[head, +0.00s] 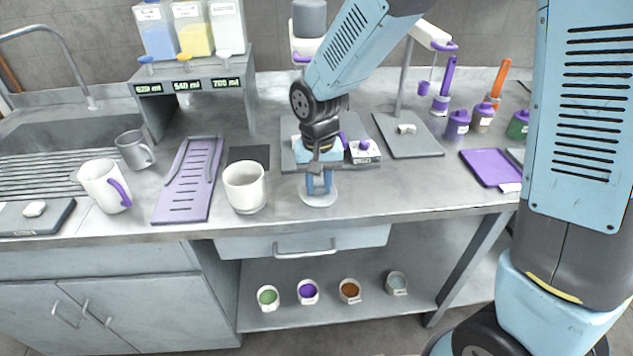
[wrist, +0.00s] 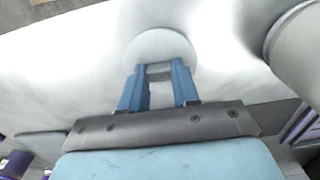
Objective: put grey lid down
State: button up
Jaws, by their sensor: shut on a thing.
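The grey lid (head: 318,199) is a round, light grey disc near the front edge of the grey counter, right of the white mug. My gripper (head: 319,187) points down over it, with its blue fingers closed at the lid's middle. In the wrist view my gripper (wrist: 159,75) is shut on a small grey grip on top of the lid (wrist: 160,43). The lid looks level and at or very close to the counter surface; I cannot tell whether it touches. The lid's underside is hidden.
A white mug (head: 245,188) stands just left of the lid. A purple slotted rack (head: 187,190) lies further left. A machine with a grey base (head: 288,157) stands behind my gripper. The counter (head: 405,190) to the right is clear.

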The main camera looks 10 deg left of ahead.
aim_at(319, 187)
jog(key=o, duration=1)
jog(key=shift+f, duration=0.1)
notch_tip(319, 187, up, 12)
jog(key=shift+r, duration=0.15)
jog(key=shift+d, duration=0.1)
jog(key=s+d+r+m+t, duration=0.1)
jog(key=d+r, duration=0.3)
jog(key=d, duration=0.4)
jog(key=d+r+t, duration=0.2)
jog(key=d+r, duration=0.2)
jog(key=d, duration=0.4)
jog(key=shift+s+d+r+m+t, duration=0.25)
jog(key=shift+s+d+r+t, duration=0.3)
jog(key=shift+s+d, duration=1.45)
jog(key=shift+s+d+r+m+t, duration=0.45)
jog(key=shift+s+d, duration=0.9)
jog(key=shift+d, duration=1.35)
jog(key=shift+s+d+r+m+t, duration=0.1)
jog(key=shift+s+d+r+t, duration=0.45)
jog(key=shift+s+d, duration=1.45)
